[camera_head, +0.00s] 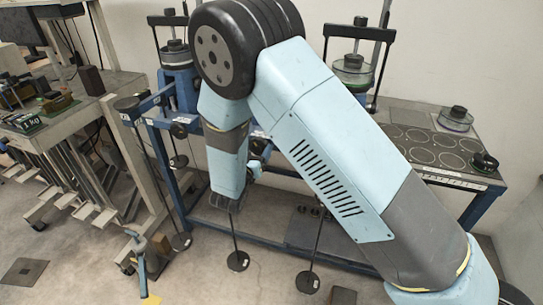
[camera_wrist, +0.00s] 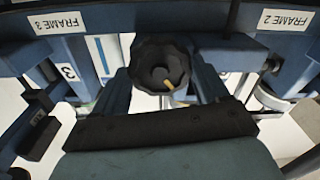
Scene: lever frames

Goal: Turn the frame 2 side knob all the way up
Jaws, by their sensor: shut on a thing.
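A black lobed knob (camera_wrist: 160,64) with a hollow face and a small yellow mark at its lower right sits in the middle of the wrist view. It is on a blue beam, between the upside-down labels FRAME 3 (camera_wrist: 55,20) and FRAME 2 (camera_wrist: 286,19). My gripper (camera_wrist: 162,82) is shut on this knob, with one finger on each side. Which frame the knob belongs to is not clear from this view. In the head view, my arm covers the middle of the blue bench, and the knob and fingertips cannot be made out.
In the head view, a worktop with ring markings (camera_head: 425,145) is at the right, with a black-topped clear container (camera_head: 455,118) on it. Weight hangers (camera_head: 238,260) reach down to the floor. Another bench (camera_head: 65,125) stands at the left.

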